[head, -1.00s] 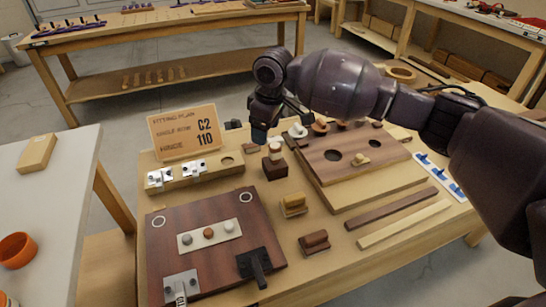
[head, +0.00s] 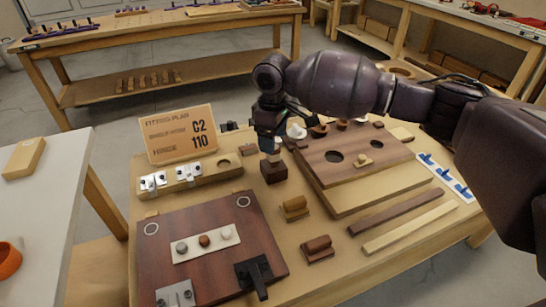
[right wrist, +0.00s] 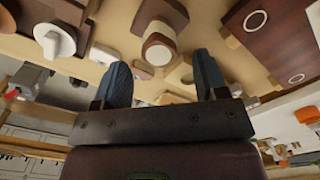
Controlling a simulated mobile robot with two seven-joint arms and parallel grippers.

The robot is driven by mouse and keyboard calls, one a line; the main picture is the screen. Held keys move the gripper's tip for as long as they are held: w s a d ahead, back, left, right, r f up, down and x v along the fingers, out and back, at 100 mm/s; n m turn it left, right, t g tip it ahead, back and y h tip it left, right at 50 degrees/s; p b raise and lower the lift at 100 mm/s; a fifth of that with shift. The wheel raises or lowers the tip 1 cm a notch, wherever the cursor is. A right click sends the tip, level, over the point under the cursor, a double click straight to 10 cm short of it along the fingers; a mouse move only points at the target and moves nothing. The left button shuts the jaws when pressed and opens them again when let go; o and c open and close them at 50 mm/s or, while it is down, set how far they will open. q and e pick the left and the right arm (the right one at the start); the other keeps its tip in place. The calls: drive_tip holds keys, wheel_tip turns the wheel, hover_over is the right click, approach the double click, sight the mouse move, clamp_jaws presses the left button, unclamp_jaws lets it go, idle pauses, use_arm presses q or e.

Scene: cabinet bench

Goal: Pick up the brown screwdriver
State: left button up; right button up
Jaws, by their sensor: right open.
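No thing in view is plainly a brown screwdriver. My right gripper (right wrist: 162,74) is open and empty, pointing down. In the right wrist view its two blue fingers lie to either side of the piece, a little apart from it. In the head view the right gripper (head: 269,143) is over the block and partly hides the piece. My left gripper is not in view.
A sign (head: 180,134) and a light wooden strip with metal hinges (head: 153,181) stand left of the gripper. A dark board (head: 190,262) lies in front. A board with round holes (head: 315,165) is close on the right. Two small blocks (head: 294,207) (head: 318,248) lie nearer.

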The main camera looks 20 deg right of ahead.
sight(274, 160)
wheel_tip(274, 160, down, 5)
drive_tip(key=shift+r+b, duration=0.15)
drive_tip(key=shift+b, duration=0.45)
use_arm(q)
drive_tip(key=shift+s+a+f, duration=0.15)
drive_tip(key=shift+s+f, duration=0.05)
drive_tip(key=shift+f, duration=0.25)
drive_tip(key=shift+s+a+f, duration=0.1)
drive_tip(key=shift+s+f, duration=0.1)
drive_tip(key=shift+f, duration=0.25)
use_arm(e)
drive_tip(key=shift+r, duration=0.1)
drive_tip(key=shift+c, duration=0.3)
drive_tip(key=c, duration=0.8)
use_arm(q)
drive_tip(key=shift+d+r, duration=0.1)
use_arm(e)
drive_tip(key=shift+r, duration=0.1)
